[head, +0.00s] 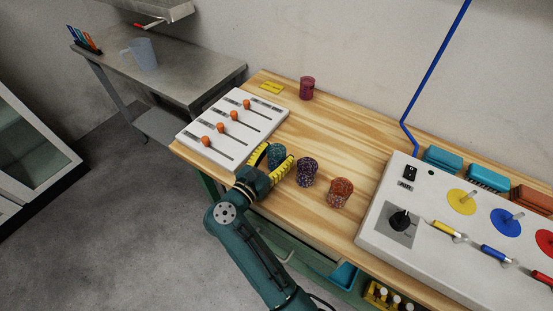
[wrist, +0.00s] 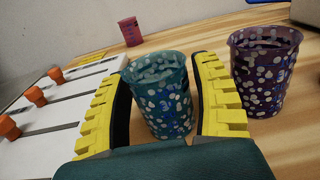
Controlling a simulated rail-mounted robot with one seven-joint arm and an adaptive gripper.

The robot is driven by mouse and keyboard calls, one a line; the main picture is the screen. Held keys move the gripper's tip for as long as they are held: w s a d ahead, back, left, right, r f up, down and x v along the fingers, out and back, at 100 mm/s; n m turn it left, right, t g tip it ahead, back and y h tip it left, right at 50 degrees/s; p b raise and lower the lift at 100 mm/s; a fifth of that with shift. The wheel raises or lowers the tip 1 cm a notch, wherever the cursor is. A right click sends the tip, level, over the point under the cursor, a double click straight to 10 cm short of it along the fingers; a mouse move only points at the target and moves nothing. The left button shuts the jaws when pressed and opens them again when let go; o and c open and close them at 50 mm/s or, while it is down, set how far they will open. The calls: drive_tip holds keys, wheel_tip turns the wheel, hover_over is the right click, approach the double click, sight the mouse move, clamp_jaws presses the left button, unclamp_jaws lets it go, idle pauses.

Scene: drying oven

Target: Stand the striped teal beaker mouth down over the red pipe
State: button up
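A teal beaker (head: 276,154) stands mouth up on the wooden bench, right of the slider panel. In the wrist view the teal beaker (wrist: 160,95) shows pale spots rather than stripes. My gripper (head: 272,158) has its yellow fingers spread on either side of it. In the wrist view my gripper (wrist: 163,100) looks open around the beaker; its left pad stands slightly apart, and contact on the right is unclear. A red disc (head: 546,241) sits at the right edge of the white panel; a red pipe there is cut off and not clearly seen.
A purple spotted beaker (head: 307,172) stands close right of my gripper, and an orange-red one (head: 340,192) beyond it. A dark red cup (head: 307,88) stands at the back. The white panel (head: 385,235) carries yellow and blue discs with pegs.

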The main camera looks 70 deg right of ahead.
drive_tip(key=c, duration=0.5)
wheel_tip(320, 180, up, 18)
drive_tip(key=p, duration=0.5)
